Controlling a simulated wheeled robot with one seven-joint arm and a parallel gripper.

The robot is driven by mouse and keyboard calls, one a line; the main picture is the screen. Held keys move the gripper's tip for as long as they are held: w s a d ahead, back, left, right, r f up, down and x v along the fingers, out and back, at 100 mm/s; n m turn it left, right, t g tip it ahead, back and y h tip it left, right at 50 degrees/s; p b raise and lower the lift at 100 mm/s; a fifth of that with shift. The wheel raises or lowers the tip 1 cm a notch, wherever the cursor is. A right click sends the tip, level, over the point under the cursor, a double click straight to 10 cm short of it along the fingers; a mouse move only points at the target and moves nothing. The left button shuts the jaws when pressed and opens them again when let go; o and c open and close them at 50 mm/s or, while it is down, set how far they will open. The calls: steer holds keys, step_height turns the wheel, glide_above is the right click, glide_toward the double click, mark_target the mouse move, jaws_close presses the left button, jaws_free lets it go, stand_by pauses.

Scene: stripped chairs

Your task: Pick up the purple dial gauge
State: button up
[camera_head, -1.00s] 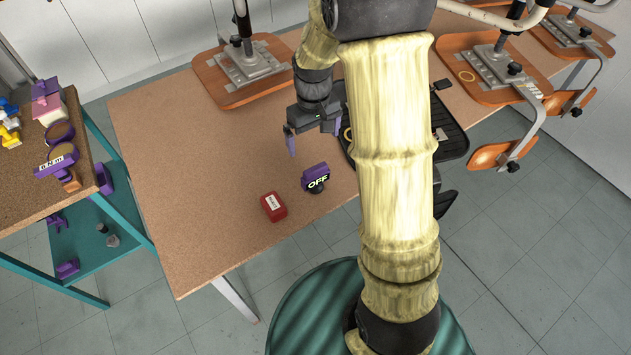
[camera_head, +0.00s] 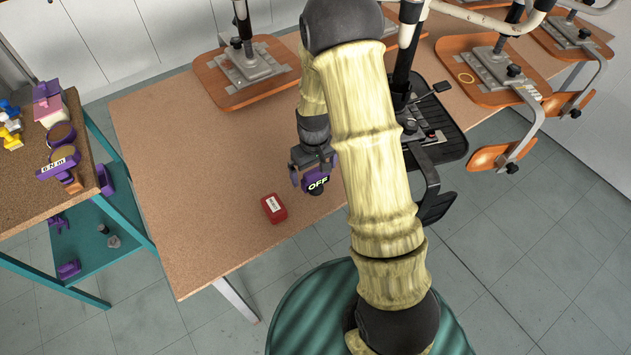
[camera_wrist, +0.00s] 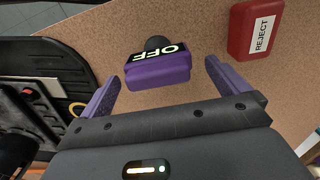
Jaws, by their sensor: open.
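The purple dial gauge (camera_head: 317,184) has a black display reading "OFF" and a dark round knob. It rests on the brown table near its front edge. In the wrist view the gauge (camera_wrist: 158,72) lies ahead of and between the two purple fingers. My gripper (camera_head: 313,175) is open, with its fingers spread to either side of the gauge; it also shows in the wrist view (camera_wrist: 160,88). No contact with the gauge is visible. In the head view my gripper hides part of the gauge.
A red box labelled "REJECT" (camera_head: 274,208) sits left of the gauge. A black tray (camera_head: 440,135) with a stand is to the right. Orange chair seats (camera_head: 245,72) lie at the back. A side shelf (camera_head: 40,185) with purple items stands left. The table's left part is clear.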

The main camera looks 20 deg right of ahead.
mark_target(316, 181)
stand_by(0.3)
steer(key=shift+s+d+f+p, duration=0.1)
steer(key=shift+f+p, duration=0.2)
steer(key=shift+f, duration=1.05)
steer(key=shift+s+d+f+p, duration=0.1)
steer(key=shift+f+p, duration=0.15)
steer(key=shift+f, duration=1.05)
steer(key=c, duration=1.2)
steer(key=shift+r, duration=0.1)
step_height(316, 181, up, 10)
steer(key=shift+b, duration=0.55)
